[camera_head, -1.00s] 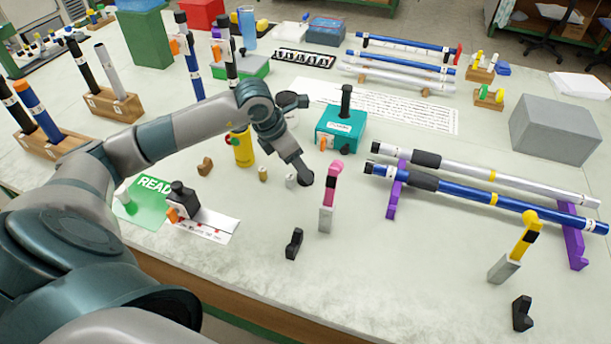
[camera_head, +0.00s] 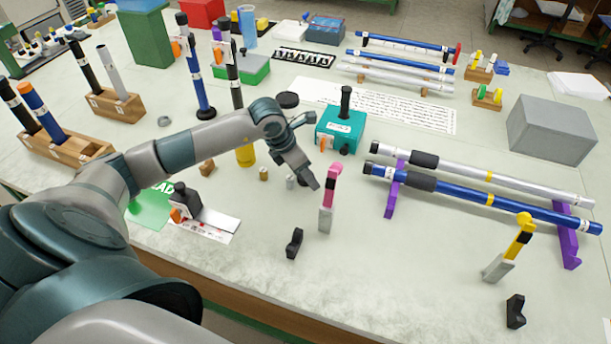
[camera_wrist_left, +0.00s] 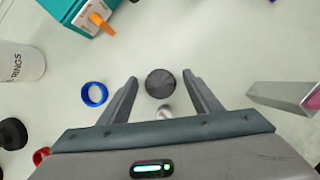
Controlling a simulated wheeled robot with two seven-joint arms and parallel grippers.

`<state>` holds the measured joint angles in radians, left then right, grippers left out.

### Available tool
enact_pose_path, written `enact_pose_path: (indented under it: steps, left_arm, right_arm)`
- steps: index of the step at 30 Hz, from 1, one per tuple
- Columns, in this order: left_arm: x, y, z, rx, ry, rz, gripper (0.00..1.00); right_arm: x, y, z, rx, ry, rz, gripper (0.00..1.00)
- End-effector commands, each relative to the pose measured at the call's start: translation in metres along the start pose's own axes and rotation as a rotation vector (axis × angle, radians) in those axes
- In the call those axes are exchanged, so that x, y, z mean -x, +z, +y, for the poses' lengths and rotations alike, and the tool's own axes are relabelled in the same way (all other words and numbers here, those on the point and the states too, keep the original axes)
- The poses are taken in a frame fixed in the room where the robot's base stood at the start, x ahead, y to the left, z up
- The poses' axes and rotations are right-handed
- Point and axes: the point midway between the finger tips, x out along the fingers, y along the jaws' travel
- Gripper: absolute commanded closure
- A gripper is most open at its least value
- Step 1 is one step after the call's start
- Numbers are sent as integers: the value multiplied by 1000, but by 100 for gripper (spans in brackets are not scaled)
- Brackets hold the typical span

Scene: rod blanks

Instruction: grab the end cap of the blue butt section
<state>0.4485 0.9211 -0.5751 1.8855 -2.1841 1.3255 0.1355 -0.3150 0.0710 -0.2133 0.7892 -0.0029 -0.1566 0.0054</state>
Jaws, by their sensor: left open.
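The blue butt section (camera_head: 455,200) lies on purple stands at the right, with a dark grip near its left end. A dark round cap (camera_wrist_left: 160,83) shows between my left gripper's (camera_wrist_left: 160,79) fingers in the left wrist view, with clear gaps on both sides. I cannot tell whether it is the end cap of the blue section. In the head view my left gripper (camera_head: 309,182) points down just left of the pink-topped post, apart from the blue section, and hides the round cap. It is open and empty. My right gripper is not in view.
A pink-topped post (camera_head: 328,200) stands close right of my left gripper. A teal box (camera_head: 341,128) stands behind. A blue ring (camera_wrist_left: 94,94) lies nearby. The table's front middle is mostly clear.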

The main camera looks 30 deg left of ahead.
Motion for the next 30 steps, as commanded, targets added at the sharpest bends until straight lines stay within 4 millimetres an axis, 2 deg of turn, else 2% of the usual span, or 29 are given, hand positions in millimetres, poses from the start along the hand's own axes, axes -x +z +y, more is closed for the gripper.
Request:
enact_pose_path:
  steps: [6, 7, 12, 23, 30]
  left_arm:
    - [0, 0, 0, 0, 0, 0, 42]
    - [0, 0, 0, 0, 0, 0, 44]
    - [0, 0, 0, 0, 0, 0, 85]
    - [2, 1, 0, 0, 0, 0, 85]
    - [21, 9, 1, -2, 2, -3, 85]
  right_arm:
    - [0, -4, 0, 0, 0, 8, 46]
    - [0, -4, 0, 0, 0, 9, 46]
    - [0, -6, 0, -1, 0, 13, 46]
    - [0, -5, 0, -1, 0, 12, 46]
    - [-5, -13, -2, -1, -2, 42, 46]
